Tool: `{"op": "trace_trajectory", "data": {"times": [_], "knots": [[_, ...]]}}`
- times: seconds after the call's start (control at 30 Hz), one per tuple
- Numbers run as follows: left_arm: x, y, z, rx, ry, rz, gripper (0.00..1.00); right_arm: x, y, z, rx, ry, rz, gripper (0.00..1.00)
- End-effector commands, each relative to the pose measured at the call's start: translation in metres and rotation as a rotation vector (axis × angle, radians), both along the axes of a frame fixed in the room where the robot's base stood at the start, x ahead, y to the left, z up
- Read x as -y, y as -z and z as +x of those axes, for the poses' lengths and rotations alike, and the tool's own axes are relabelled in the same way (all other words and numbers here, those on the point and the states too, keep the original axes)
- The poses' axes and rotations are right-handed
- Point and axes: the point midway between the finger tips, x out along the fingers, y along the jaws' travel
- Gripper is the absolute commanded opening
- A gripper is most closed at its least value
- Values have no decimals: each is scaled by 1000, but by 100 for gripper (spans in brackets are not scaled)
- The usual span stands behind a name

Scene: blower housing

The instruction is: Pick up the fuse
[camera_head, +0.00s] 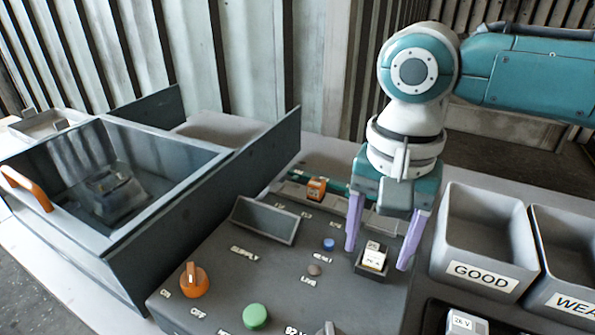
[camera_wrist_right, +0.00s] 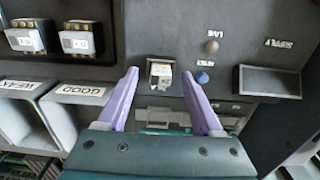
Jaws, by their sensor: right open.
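A small white-topped fuse (camera_head: 373,257) sits in a dark socket on the grey panel, between the fingers of my right gripper (camera_head: 380,250) in the head view. The gripper is open, with a lilac finger on either side of the fuse and no visible contact. In the right wrist view the fuse (camera_wrist_right: 160,74) stands beyond and between the open fingertips (camera_wrist_right: 162,85). Another fuse-like block marked 26 V (camera_head: 465,322) shows at the bottom edge of the head view. My left gripper is not in view.
The panel (camera_head: 225,285) carries an orange knob (camera_head: 194,280), a green button (camera_head: 255,316) and a blue button (camera_head: 329,244). A GOOD bin (camera_head: 484,275) stands at the right beside another bin (camera_head: 570,300). An open grey drawer (camera_head: 60,235) is at the left.

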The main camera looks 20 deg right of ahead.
Motion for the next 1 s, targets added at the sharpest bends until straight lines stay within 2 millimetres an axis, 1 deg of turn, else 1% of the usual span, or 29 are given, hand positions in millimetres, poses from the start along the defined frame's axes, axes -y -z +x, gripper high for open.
{"op": "trace_trajectory", "data": {"times": [0.07, 0.63, 0.67, 0.87, 1.0], "knots": [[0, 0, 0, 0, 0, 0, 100, 0, 0, 0, 0, 0, 0, 66], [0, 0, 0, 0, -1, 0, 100, 0, -1, 0, 0, 0, 0, 2], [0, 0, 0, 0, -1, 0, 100, 0, -1, 0, 0, 0, 0, 0], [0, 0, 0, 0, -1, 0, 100, 0, -1, 0, 0, 0, 0, 0], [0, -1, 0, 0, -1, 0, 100, 0, -5, 0, 1, 0, 1, 0]]}}
